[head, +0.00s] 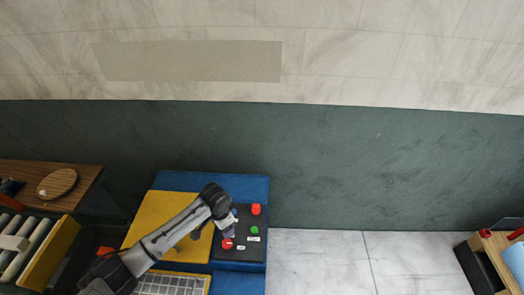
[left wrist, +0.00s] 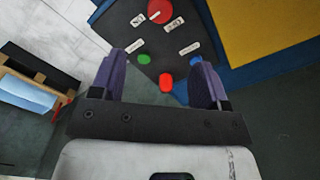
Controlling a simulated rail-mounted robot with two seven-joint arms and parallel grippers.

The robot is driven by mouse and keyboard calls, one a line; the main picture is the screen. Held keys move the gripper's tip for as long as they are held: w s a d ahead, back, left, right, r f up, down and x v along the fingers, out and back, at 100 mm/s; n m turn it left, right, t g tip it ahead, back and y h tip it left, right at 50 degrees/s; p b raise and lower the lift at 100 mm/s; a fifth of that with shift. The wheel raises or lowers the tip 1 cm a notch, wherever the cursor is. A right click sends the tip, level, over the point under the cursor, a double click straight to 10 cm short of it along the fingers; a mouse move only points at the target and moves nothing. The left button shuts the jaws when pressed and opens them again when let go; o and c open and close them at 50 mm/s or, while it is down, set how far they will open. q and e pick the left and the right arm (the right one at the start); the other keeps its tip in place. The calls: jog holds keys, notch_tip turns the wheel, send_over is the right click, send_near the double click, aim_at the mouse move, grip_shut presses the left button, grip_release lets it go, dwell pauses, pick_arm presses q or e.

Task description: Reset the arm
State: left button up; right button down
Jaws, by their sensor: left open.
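My left arm reaches in from the lower left in the head view, and its gripper (head: 231,222) is over the dark control panel (head: 239,254) of a blue and yellow machine (head: 178,181). In the left wrist view the two purple fingers of this gripper (left wrist: 157,82) stand wide apart with nothing between them. The panel (left wrist: 130,12) lies beyond the fingertips, with a green button (left wrist: 144,59), a red button (left wrist: 166,85) and a larger red knob (left wrist: 160,10) on it. I cannot tell whether the fingers touch the panel. My right gripper is in neither view.
A wooden table with a round wooden board (head: 57,184) stands at the left, beside a roller conveyor with a yellow side (head: 50,257). A wooden-topped unit with a light blue item (head: 515,262) is at the far right. The pale floor (head: 345,262) between is clear.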

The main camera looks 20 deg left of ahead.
pick_arm(q)
jog(key=shift+w, duration=0.1)
jog(key=w+d+r+t+y, duration=0.1)
jog(key=w+d+r+t, duration=0.15)
jog(key=r, duration=0.45)
jog(key=w+d+r+t+y, duration=0.1)
jog(key=d+r+t, duration=0.1)
jog(key=r+t, duration=0.35)
jog(key=s+d+r+h, duration=0.1)
jog(key=s+d+r, duration=0.2)
jog(key=s+r, duration=0.15)
jog(key=s+d+f+n+g+p, duration=0.1)
jog(key=s+f, duration=0.2)
jog(key=s, duration=0.6)
jog(key=s+d+f+n+g+p, duration=0.1)
jog(key=s+f, duration=0.3)
jog(key=s, duration=0.6)
jog(key=s+d+f+g+h+p, duration=0.1)
jog(key=s+f, duration=0.3)
jog(key=s, duration=0.6)
jog(key=shift+s+f+n+g, duration=0.2)
jog(key=shift+n+g, duration=0.2)
jog(key=shift+g, duration=0.3)
